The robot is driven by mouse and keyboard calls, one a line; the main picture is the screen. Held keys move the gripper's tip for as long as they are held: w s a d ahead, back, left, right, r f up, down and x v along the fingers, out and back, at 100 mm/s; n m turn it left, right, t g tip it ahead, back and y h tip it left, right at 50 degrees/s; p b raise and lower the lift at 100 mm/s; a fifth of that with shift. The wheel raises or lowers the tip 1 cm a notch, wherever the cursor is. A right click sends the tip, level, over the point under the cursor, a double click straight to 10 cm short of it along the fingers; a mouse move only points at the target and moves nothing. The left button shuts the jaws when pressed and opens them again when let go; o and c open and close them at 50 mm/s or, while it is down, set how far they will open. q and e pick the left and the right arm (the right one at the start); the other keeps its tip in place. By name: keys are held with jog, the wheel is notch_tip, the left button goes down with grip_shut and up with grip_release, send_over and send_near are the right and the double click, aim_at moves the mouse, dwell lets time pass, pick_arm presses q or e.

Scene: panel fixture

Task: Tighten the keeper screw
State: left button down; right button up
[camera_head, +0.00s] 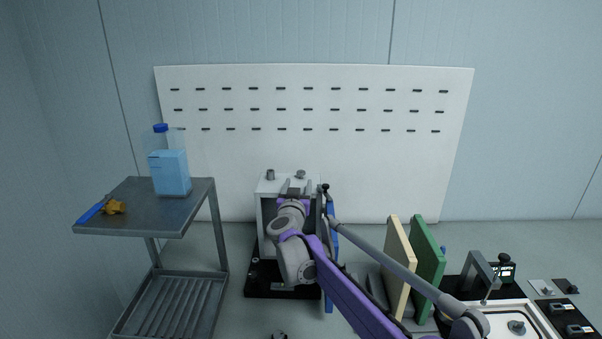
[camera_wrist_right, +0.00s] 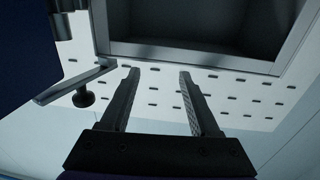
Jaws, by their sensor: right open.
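A light grey open-fronted box (camera_head: 262,188) stands on a black base (camera_head: 262,280), with a blue door panel (camera_head: 330,268) at its right side. I cannot pick out the keeper screw with certainty. A black knob (camera_wrist_right: 84,98) shows below a grey bar in the right wrist view, left of my fingers. My right gripper (camera_head: 296,190) is in front of the box, and its arm hides much of the opening. In the right wrist view my right gripper (camera_wrist_right: 158,75) is open and empty, its fingertips just below the box's frame (camera_wrist_right: 190,58). My left gripper does not show.
A grey cart (camera_head: 150,222) at the left bears a blue-capped bottle (camera_head: 170,172) and a blue-and-orange tool (camera_head: 102,207). Cream (camera_head: 398,262) and green (camera_head: 430,265) boards stand to the right. Other fixtures (camera_head: 478,275) sit farther right. A slotted white panel (camera_head: 315,95) stands behind.

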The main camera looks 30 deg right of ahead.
aim_at(301, 174)
jog(key=p+x, duration=0.1)
jog(key=x, duration=0.8)
jog(key=shift+f, duration=0.1)
jog(key=shift+c, duration=0.3)
grip_shut()
